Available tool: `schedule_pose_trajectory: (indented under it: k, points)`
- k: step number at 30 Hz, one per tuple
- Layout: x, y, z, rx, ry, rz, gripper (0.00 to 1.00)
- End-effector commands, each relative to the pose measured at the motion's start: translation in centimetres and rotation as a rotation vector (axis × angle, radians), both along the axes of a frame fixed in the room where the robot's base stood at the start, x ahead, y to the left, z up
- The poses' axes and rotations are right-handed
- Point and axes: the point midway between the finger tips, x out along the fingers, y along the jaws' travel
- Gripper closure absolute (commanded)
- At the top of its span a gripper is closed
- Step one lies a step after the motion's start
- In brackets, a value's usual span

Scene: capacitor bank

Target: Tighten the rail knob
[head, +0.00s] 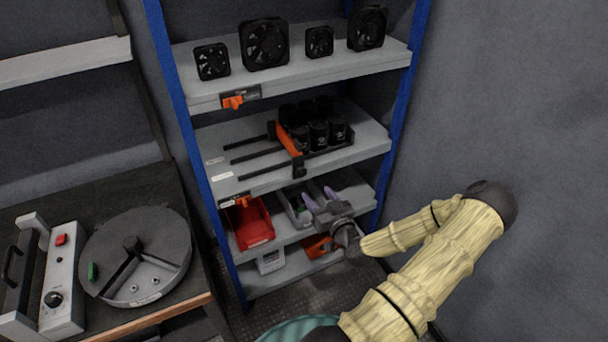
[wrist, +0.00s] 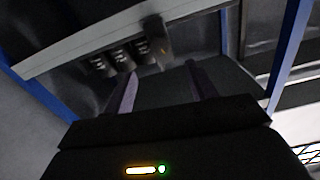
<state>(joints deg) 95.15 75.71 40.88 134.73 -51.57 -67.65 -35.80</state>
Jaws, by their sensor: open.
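An orange rail (head: 288,146) lies across the middle shelf, in front of several black capacitors (head: 318,134). A black knob-like part (head: 299,170) stands at its near end by the shelf's front edge; I take this for the rail knob. My gripper (head: 319,194) is below and right of it, at the lower shelf's bins, with its two purple fingers apart and nothing between them. In the wrist view the open gripper (wrist: 163,85) points toward a shelf edge. A dark cylinder (wrist: 157,42) shows beyond the fingers; I cannot tell if it is the knob.
The middle shelf (head: 370,145) overhangs the bins. A red bin (head: 250,222) and a grey bin (head: 285,204) sit left of my gripper. Blue posts (head: 402,95) frame the rack, with a grey wall on the right. Several fans (head: 265,45) stand on the upper shelf.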

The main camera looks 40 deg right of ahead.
Motion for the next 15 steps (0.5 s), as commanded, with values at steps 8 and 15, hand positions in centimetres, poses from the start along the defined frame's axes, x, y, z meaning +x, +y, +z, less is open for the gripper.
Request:
schedule_pose_trajectory:
  k: [8, 15]
  points:
    - [4.9, -1.1, 0.1, 0.000, -0.002, 0.001, 0.44]
    - [8.6, -2.0, 0.1, 0.000, -0.001, 0.001, 0.44]
